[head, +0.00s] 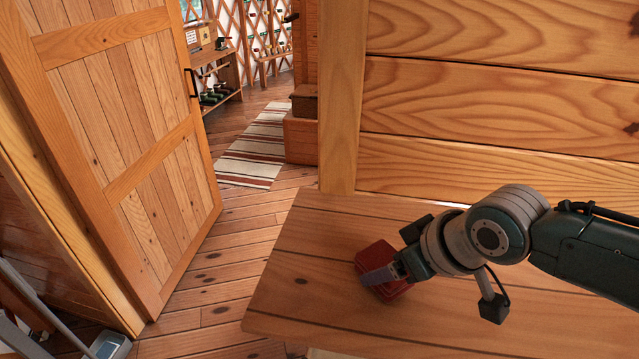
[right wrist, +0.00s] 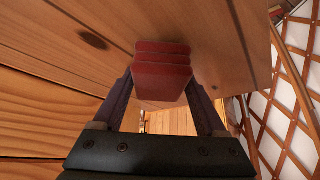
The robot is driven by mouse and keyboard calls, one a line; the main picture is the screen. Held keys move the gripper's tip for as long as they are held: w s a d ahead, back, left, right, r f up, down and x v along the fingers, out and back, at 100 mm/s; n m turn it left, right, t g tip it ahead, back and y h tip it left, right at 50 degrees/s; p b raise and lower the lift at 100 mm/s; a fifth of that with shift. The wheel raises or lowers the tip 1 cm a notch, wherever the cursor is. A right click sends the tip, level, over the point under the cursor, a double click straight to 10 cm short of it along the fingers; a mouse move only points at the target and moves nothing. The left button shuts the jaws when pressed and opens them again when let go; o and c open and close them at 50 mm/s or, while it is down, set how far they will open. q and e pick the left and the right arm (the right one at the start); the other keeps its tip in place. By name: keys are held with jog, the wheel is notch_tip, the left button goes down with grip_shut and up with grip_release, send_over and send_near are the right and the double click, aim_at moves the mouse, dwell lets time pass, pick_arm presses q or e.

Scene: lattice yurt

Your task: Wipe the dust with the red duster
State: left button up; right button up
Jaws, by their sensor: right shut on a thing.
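The red duster (head: 377,256) is a blocky red piece low over the wooden tabletop (head: 300,262), towards its left part. My right gripper (head: 384,276) is shut on it from above. In the right wrist view the duster (right wrist: 162,74) sits between the two fingers of my right gripper (right wrist: 162,92), against or very near the wood surface; I cannot tell whether it touches. I cannot make out any dust on the tabletop; the dark spots look like wood knots. My left gripper is not in view.
A plank wall (head: 500,110) rises directly behind the tabletop. An open wooden door (head: 125,130) stands at the left. Beyond it lie a striped rug (head: 255,145), a wooden box (head: 303,103) and a shelf (head: 215,80). Plank floor (head: 215,290) shows between door and table.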

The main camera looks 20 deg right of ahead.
notch_tip(320, 180, up, 2)
jog(key=shift+d+r+p, duration=0.1)
jog(key=shift+r+p, duration=0.1)
jog(key=shift+p, duration=0.1)
notch_tip(320, 180, up, 4)
jog(key=p, duration=0.3)
jog(key=shift+f+p, duration=0.15)
jog(key=shift+p, duration=0.2)
jog(key=shift+r+p, duration=0.7)
jog(key=shift+r, duration=0.05)
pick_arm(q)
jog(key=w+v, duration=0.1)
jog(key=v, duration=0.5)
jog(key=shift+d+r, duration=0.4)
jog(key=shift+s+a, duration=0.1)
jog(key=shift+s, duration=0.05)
